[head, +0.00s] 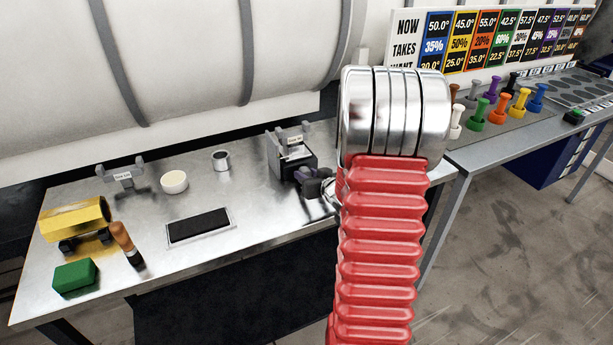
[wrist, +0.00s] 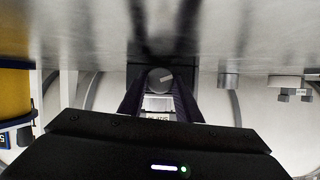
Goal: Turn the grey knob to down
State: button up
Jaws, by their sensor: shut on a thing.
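The grey knob (wrist: 160,79) shows in the wrist view as a round dial with a pale mark that slants toward the right. My gripper (wrist: 160,88) has one dark finger on each side of the knob and is shut on it. In the head view my gripper (head: 312,180) is at the front of a dark box (head: 291,156) with a small label, on the metal bench. There the knob is hidden behind the fingers. A label plate (wrist: 160,104) shows between the fingers in the wrist view.
The bench (head: 185,275) also holds a white bowl (head: 174,181), a metal cup (head: 221,160), a black pad (head: 199,225), a yellow roller (head: 74,219), a brown-handled tool (head: 126,243) and a green block (head: 76,276). Coloured spools (head: 497,108) stand on the right-hand bench.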

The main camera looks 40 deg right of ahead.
jog(key=shift+n, duration=0.3)
jog(key=shift+w+a+n+h, duration=0.1)
jog(key=shift+a+n+h, duration=0.15)
jog(key=shift+n+h, duration=0.8)
jog(key=shift+n, duration=0.25)
jog(key=o, duration=1.1)
